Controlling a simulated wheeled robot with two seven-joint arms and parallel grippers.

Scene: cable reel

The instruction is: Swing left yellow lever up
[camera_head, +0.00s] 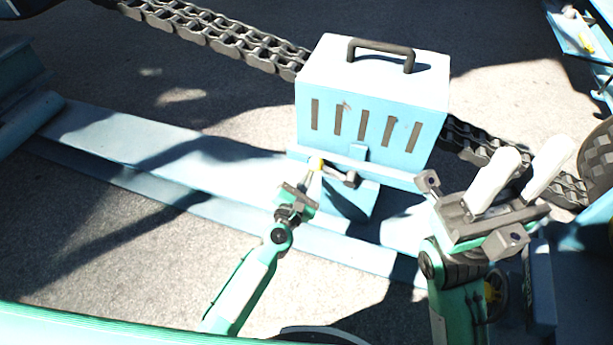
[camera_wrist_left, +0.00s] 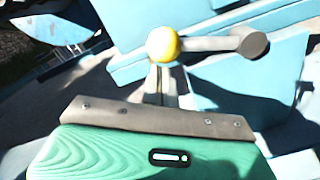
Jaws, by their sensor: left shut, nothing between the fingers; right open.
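The left lever's yellow knob (camera_head: 316,163) shows on the front of the light blue box, below its slots. Its grey arm (camera_head: 335,173) runs from the knob to a dark pivot at the right. In the left wrist view the yellow knob (camera_wrist_left: 162,44) is at the left end of the lever arm (camera_wrist_left: 210,44), which lies about level. My left gripper (camera_head: 305,184) is shut and empty, its tips just below the knob; contact cannot be told. The fingers (camera_wrist_left: 161,80) also show below the knob in the wrist view. My right gripper (camera_head: 469,212) is open at the right.
The blue box (camera_head: 370,95) has a dark top handle (camera_head: 381,50). A heavy chain (camera_head: 215,35) runs behind it. A blue beam (camera_head: 150,145) lies along the ground; open ground is at the left.

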